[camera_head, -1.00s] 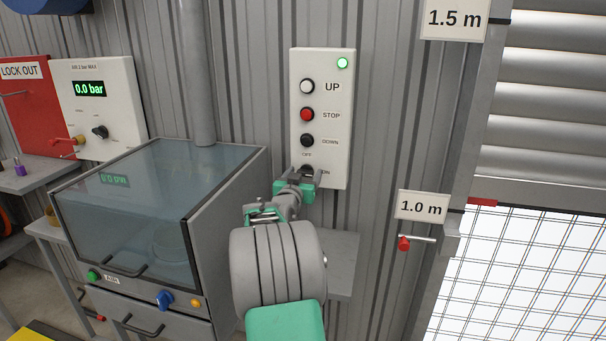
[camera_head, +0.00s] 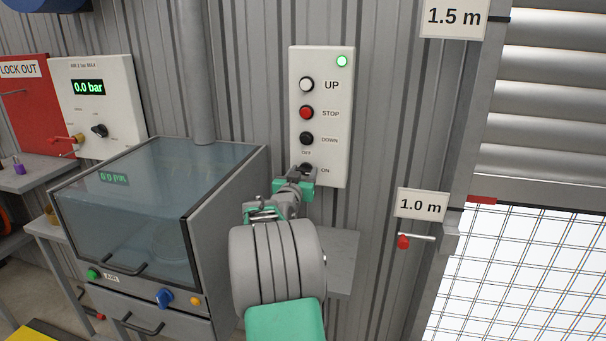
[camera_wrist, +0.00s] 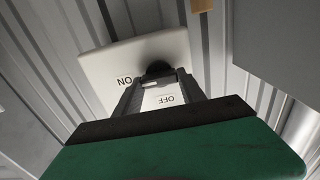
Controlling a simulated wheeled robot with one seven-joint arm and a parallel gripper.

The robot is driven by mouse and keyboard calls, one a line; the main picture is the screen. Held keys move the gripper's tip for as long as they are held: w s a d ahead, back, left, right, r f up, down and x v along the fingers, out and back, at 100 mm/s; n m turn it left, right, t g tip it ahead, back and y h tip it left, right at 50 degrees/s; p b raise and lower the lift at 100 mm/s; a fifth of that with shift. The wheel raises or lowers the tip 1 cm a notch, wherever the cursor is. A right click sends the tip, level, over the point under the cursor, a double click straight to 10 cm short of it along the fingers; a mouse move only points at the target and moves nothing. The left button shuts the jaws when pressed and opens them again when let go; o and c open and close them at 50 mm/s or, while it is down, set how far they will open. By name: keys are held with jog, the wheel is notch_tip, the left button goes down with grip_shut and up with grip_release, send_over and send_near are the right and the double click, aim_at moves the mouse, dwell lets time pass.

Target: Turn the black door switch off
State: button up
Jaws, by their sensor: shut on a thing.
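The black door switch (camera_head: 306,168) is a small round knob at the bottom of the white control panel (camera_head: 336,120). OFF is printed above it and ON to its right. The panel's green lamp is lit. My gripper (camera_head: 297,176) is at the switch, its fingers shut on the knob and partly hiding it. In the wrist view the black knob (camera_wrist: 158,69) sits between the tips of my fingers (camera_wrist: 157,88), with the OFF and ON labels on either side. The knob's pointer direction is hard to make out.
Above the switch are white UP, red STOP and black DOWN buttons (camera_head: 306,138). A glass-lidded cabinet (camera_head: 130,210) stands close on the left. A grey shelf (camera_head: 340,262) is below the panel. A red-handled lever (camera_head: 404,241) and the shutter door (camera_head: 540,120) are at right.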

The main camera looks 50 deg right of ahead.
jog(key=shift+n+b, duration=0.3)
jog(key=shift+n, duration=0.1)
jog(key=n+b, duration=0.1)
jog(key=n, duration=0.2)
jog(key=shift+f+n+b, duration=0.15)
jog(key=shift+n+b, duration=0.15)
jog(key=shift+b, duration=0.05)
jog(key=n, duration=0.4)
jog(key=shift+w+n+b, duration=0.1)
jog(key=shift+n+b, duration=0.2)
jog(key=shift+b, duration=0.05)
jog(key=n, duration=0.5)
jog(key=shift+f+n+p, duration=0.1)
jog(key=shift+n+p, duration=0.55)
jog(key=shift+n, duration=1.35)
jog(key=o, duration=1.4)
jog(key=shift+c, duration=0.2)
